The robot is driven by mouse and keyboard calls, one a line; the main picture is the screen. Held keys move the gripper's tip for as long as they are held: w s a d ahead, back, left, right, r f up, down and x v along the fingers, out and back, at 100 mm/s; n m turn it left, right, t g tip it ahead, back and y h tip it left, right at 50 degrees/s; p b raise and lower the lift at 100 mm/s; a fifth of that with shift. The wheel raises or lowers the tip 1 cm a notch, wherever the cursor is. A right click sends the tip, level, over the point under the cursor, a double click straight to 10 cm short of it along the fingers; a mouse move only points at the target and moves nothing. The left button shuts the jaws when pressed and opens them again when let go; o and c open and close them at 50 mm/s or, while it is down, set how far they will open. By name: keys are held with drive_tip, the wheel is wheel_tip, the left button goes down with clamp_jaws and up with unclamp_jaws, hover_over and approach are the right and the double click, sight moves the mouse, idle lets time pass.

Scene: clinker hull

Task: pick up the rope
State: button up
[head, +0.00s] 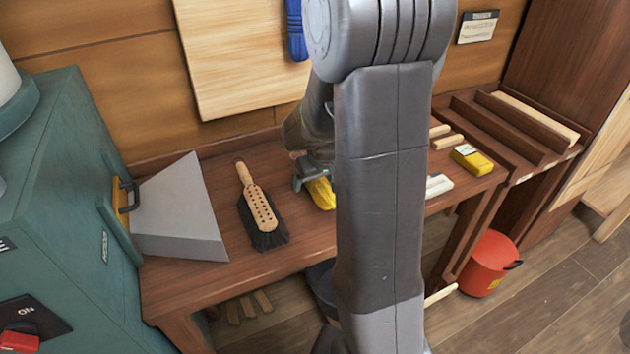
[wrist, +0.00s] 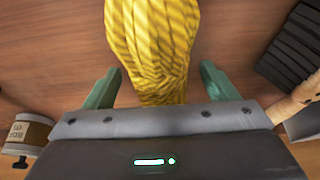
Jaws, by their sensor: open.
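The rope is a yellow twisted bundle (wrist: 155,45) in the wrist view, lying on the brown wooden bench. In the head view a small part of the yellow rope (head: 321,193) shows on the bench, partly hidden by my arm. My gripper (wrist: 158,85) is open in the wrist view, with one green finger on each side of the rope. The fingers look apart from the rope. In the head view my gripper (head: 308,178) is over the rope, mostly hidden by my own arm.
A brush (head: 260,208) with a wooden handle lies left of the rope, and a grey wedge-shaped piece (head: 180,215) beyond it. A yellow box (head: 471,159) and a white block (head: 438,185) lie to the right. A red bucket (head: 487,264) stands on the floor. A labelled can (wrist: 28,132) shows at lower left.

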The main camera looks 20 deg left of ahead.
drive_tip(key=shift+w+f, duration=0.1)
drive_tip(key=shift+f, duration=0.1)
drive_tip(key=c, duration=1.2)
wheel_tip(320, 180, up, 10)
drive_tip(key=shift+r, duration=0.1)
